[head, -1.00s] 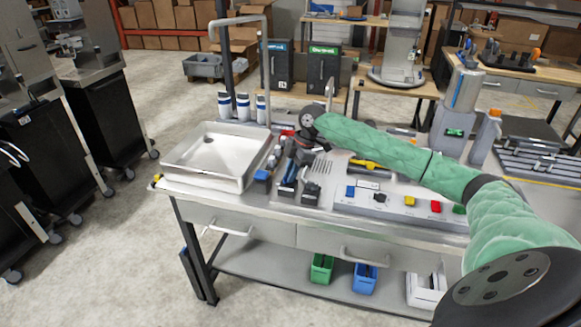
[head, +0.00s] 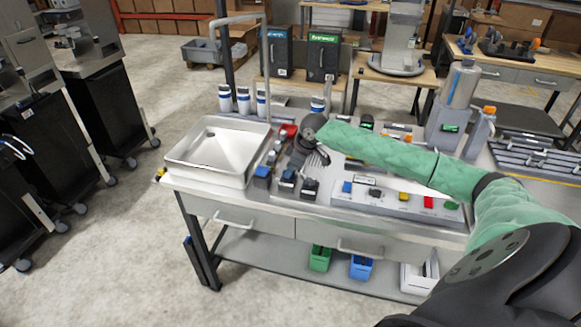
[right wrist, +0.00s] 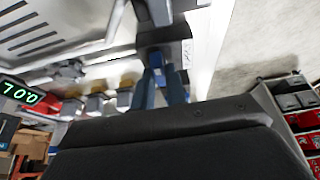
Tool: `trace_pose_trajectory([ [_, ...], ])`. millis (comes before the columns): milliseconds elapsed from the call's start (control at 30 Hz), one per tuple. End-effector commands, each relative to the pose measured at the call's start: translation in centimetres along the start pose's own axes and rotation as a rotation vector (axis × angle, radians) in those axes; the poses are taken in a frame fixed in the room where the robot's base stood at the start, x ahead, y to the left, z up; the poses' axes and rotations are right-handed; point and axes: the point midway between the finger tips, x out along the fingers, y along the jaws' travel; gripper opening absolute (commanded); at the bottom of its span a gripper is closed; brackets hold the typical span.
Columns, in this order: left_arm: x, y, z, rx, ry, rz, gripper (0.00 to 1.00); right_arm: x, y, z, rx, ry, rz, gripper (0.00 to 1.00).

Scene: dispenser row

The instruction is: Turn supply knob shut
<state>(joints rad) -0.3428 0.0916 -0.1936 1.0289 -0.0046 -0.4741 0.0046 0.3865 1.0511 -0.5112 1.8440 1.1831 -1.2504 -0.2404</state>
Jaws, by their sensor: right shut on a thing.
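My right arm reaches across the bench, and my right gripper (head: 308,157) is low over the bench top, just right of the sink. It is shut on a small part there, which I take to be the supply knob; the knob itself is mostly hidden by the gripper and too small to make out. In the right wrist view two narrow blue-grey shapes (right wrist: 165,85) stand close together beyond the dark gripper body, in front of a grey block with a label. My left gripper is not in view.
A white sink (head: 208,158) lies left of the gripper. Several blue and black dispensers (head: 287,180) stand just in front of it. A panel with coloured buttons (head: 395,199) is to the right. White bottles (head: 243,100) line the back. A green readout (right wrist: 20,92) shows at left.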

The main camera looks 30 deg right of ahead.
Motion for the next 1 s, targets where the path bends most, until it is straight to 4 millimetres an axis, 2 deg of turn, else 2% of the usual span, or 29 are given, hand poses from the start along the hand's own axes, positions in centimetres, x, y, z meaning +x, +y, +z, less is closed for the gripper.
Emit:
trace_pose_trajectory([
  [533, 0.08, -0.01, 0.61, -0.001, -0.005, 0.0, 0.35, -0.09, 0.1, -0.05, 0.024, 0.001, 0.012, 0.0],
  [567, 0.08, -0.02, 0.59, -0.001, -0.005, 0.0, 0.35, -0.09, 0.1, -0.05, 0.024, 0.001, 0.012, 0.18],
  [667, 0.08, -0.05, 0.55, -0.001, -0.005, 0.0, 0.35, -0.08, 0.08, -0.04, 0.024, 0.001, 0.012, 0.35],
  [1000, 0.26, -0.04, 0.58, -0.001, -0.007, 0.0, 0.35, -0.23, 0.05, 0.02, 0.023, 0.0, 0.011, 0.35],
])
